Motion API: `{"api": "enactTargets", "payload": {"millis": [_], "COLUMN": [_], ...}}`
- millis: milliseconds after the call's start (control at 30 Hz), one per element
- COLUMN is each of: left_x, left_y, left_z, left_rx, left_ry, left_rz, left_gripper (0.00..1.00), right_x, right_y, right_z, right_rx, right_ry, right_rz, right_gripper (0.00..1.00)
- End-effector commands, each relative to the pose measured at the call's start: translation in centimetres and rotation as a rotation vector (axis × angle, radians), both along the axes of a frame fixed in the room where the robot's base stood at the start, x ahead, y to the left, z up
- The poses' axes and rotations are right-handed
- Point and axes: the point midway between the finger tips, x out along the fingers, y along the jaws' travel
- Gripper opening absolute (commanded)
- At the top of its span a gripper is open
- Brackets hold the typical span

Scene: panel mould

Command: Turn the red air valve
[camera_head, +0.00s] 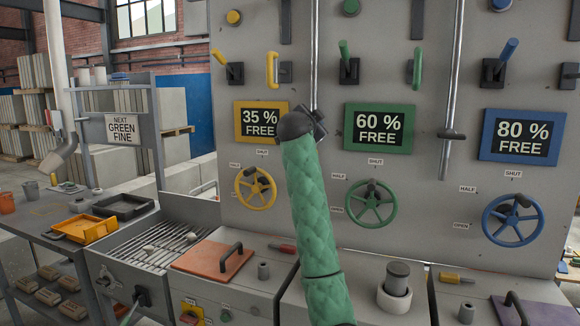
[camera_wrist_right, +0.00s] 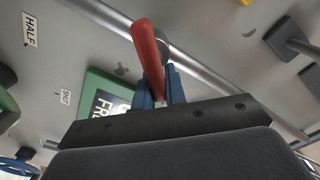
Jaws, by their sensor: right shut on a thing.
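The red air valve's handle (camera_wrist_right: 147,50) shows in the right wrist view as a short red bar beside a chrome pipe (camera_wrist_right: 181,62). My right gripper (camera_wrist_right: 160,88) is shut on it, with blue fingers on either side of the red bar. In the head view my right arm reaches up in a green sleeve to the chrome pipe (camera_head: 316,45) left of the green 60 % sign. There the arm and wrist hide the red handle and the fingers. My left gripper is not in view.
The grey panel carries a yellow wheel (camera_head: 256,188), a green wheel (camera_head: 370,204) and a blue wheel (camera_head: 513,219). Levers stick out above the signs. Below are an orange lid (camera_head: 205,259), a grey cylinder (camera_head: 397,277) and a grated tray on the left. A second chrome pipe (camera_head: 456,60) stands to the right.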

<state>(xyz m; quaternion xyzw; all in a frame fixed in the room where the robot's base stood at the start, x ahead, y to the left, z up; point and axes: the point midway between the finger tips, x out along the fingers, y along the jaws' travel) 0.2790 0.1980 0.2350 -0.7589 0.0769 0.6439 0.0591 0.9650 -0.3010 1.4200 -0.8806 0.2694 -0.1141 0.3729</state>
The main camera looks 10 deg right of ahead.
Motion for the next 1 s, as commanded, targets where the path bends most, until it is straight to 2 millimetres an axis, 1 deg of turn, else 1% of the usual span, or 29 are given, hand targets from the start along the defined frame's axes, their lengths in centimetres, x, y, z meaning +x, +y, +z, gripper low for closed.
{"api": "enactTargets", "payload": {"millis": [33, 200, 400, 700, 833, 1000], "left_x": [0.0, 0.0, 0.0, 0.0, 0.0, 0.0], "left_y": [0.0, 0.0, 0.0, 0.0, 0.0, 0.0], "left_z": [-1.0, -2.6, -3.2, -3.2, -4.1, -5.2], "left_rx": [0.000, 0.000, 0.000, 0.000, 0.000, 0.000], "left_ry": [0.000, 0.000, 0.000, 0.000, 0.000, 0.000], "left_rz": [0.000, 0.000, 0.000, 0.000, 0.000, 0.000], "left_gripper": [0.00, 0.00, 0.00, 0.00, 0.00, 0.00], "right_x": [0.1, -0.1, -0.2, -0.2, -0.2, -0.3], "right_y": [-0.1, -0.3, -0.5, -0.6, -0.5, -0.6], "right_z": [-0.7, -1.1, -1.0, -0.9, -1.4, -1.8], "right_rx": [0.027, 0.153, 0.238, 0.245, 0.303, 0.437], "right_ry": [-0.015, -0.099, -0.158, -0.163, -0.200, -0.290], "right_rz": [0.000, 0.001, -0.002, -0.002, -0.001, 0.000], "right_gripper": [0.00, 0.00, 0.00, 0.00, 0.00, 0.00]}}
